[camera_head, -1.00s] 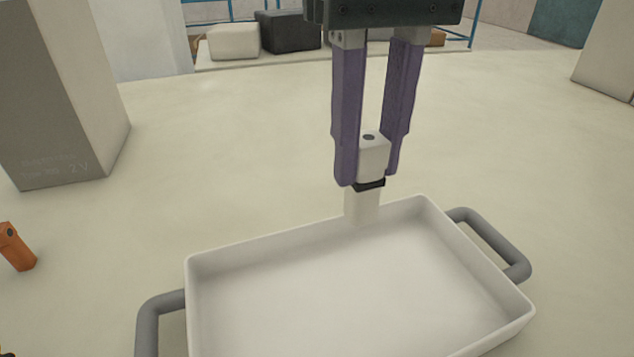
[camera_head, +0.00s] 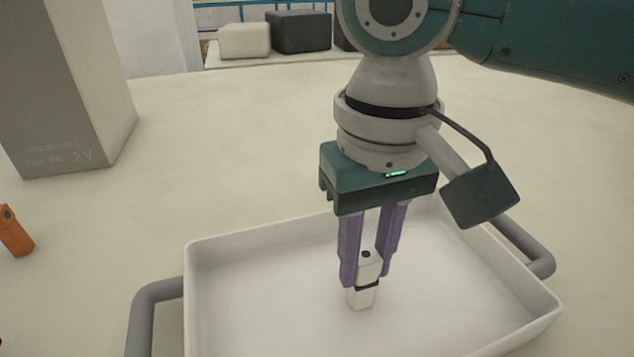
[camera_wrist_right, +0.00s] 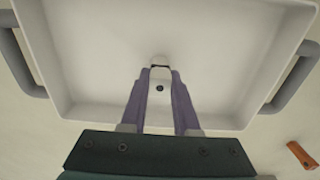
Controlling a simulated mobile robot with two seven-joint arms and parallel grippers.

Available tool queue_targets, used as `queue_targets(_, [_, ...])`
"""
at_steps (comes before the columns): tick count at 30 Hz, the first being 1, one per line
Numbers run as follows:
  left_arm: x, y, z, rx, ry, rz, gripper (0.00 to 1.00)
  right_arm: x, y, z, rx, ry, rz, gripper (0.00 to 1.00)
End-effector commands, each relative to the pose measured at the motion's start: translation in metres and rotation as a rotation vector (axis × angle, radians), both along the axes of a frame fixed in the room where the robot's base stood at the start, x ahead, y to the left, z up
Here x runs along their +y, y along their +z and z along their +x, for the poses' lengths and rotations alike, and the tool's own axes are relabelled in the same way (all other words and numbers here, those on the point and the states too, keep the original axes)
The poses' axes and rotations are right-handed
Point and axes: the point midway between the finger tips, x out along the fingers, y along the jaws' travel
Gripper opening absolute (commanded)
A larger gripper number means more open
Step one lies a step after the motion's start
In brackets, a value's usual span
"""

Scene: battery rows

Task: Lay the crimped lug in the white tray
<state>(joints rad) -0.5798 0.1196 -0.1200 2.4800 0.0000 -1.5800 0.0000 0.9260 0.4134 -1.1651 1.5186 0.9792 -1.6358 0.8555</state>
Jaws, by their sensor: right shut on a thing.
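The crimped lug (camera_head: 362,297) is a small pale block with a dark band and a dark hole near its top. My right gripper (camera_head: 367,277) is shut on it with purple fingers and holds it upright over the inside of the white tray (camera_head: 225,245). I cannot tell whether its lower end touches the tray floor. In the right wrist view the lug (camera_wrist_right: 159,88) shows between the fingers, above the tray (camera_wrist_right: 85,50). My left gripper is not in view.
The tray has grey handles (camera_head: 150,310) at both ends and is otherwise empty. A tall grey battery block (camera_head: 65,90) stands at the left, with a small orange piece (camera_head: 15,232) in front of it. White and black blocks (camera_head: 300,32) stand at the back.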

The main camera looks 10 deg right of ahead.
Motion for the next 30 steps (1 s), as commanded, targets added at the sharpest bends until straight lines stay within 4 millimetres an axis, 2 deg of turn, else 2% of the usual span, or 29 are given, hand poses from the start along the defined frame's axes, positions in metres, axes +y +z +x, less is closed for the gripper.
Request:
queue_targets(6, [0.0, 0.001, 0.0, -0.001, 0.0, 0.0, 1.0, 0.0, -0.002, 0.0, 0.0, 0.0, 0.001, 0.0])
queue_targets(7, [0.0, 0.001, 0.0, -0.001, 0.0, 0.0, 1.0, 0.0, -0.002, 0.0, 0.0, 0.0, 0.001, 0.32])
queue_targets(14, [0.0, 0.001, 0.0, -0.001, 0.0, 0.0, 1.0, 0.0, -0.002, 0.0, 0.0, 0.0, 0.001, 0.57])
queue_targets(23, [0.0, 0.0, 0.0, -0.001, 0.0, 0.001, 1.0, 0.0, 0.0, 0.0, -0.001, 0.001, 0.0, 0.59])
queue_targets(26, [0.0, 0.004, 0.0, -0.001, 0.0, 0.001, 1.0, 0.001, 0.011, 0.0, -0.001, 0.002, 0.002, 0.59])
queue_targets(30, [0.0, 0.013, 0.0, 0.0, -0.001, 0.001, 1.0, 0.001, 0.041, 0.001, -0.004, 0.002, 0.002, 0.59])
